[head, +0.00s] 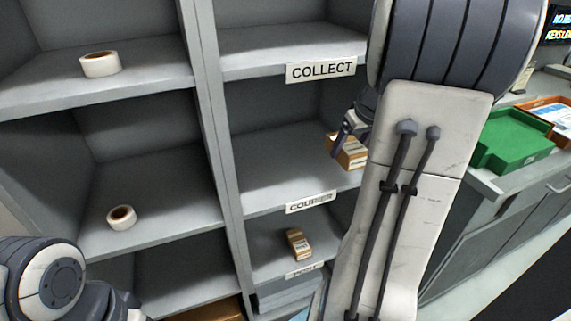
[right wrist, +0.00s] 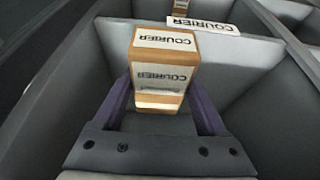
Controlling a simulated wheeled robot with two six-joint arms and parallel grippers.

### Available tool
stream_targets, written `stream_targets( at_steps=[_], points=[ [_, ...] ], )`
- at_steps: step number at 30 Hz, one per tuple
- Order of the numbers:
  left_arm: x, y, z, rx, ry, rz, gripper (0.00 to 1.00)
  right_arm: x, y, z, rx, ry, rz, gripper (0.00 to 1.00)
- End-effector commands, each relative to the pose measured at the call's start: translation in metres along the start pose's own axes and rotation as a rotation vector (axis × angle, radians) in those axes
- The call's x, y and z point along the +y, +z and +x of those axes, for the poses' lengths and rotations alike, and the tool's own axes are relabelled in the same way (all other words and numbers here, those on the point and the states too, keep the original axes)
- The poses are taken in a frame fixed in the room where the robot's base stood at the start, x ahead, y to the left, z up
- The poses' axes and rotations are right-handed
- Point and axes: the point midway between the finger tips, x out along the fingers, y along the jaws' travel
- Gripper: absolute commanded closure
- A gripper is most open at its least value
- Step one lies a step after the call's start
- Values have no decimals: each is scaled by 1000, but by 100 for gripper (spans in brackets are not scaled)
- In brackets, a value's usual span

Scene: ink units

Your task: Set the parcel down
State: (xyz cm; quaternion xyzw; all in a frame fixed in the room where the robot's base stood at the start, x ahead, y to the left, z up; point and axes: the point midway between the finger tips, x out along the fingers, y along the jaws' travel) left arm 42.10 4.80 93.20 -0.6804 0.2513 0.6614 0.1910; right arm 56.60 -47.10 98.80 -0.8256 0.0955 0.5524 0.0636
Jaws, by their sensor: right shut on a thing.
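My right gripper (head: 345,132) is shut on a brown parcel (head: 351,153) with white labels. In the right wrist view the parcel (right wrist: 163,72) sits between the two fingers, and its labels read COURIER. In the head view it is over the right part of the shelf (head: 280,185) whose edge label reads COURIER (head: 311,202). I cannot tell whether the parcel touches the shelf; my right arm hides part of it. My left gripper is out of view.
A shelf labelled COLLECT (head: 320,71) is above. Another small brown box (head: 299,243) lies on the shelf below. Two tape rolls (head: 100,64) (head: 121,217) are on the left shelves. A green tray (head: 512,141) stands on the right counter. The COURIER shelf's left part is clear.

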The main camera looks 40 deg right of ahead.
Motion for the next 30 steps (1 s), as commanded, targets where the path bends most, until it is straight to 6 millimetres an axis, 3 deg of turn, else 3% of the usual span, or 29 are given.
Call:
stream_targets(
  at_steps=[5,12,18,30],
  points=[
    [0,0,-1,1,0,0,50,-16,-11,20,-2,-2,-2,95],
    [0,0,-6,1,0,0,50,-53,-38,67,-4,-3,-3,95],
    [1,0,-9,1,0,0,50,-70,-52,92,0,1,2,95],
    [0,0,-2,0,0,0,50,-72,-39,132,0,2,7,95]
  ],
)
